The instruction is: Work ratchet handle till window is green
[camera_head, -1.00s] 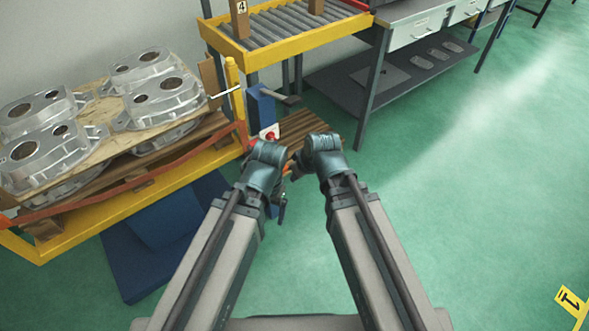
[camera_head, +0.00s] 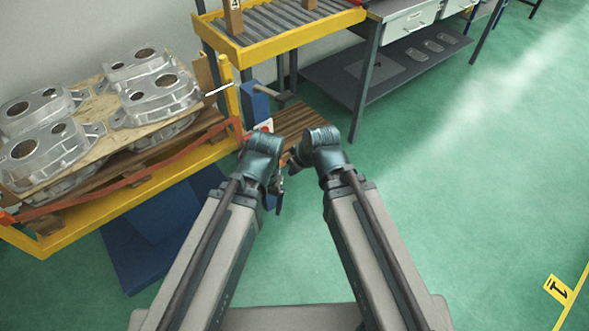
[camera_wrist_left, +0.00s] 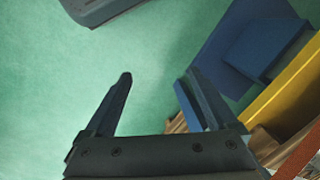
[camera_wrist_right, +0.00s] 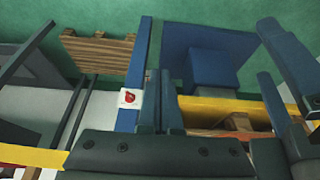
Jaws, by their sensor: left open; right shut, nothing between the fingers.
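A thin white-ended rod (camera_head: 218,89) sticks out by the yellow corner post, beside the castings; I cannot tell if it is the ratchet handle. An orange strap (camera_head: 140,178) runs along the front of the loaded pallet. I cannot make out an indicator window or its colour. My left gripper (camera_head: 280,193) points down, partly hidden by its wrist; in the left wrist view its fingers (camera_wrist_left: 160,88) are apart, empty. My right gripper (camera_head: 293,157) is mostly hidden by its wrist; in the right wrist view its fingers (camera_wrist_right: 168,88) are together, empty.
Several aluminium castings (camera_head: 45,150) sit on the yellow-framed stand (camera_head: 95,212). A blue post (camera_head: 256,100) carries a white plate with a red round part (camera_wrist_right: 130,97). A wooden pallet (camera_head: 305,119) and roller conveyor (camera_head: 285,22) are ahead. Green floor is free to the right.

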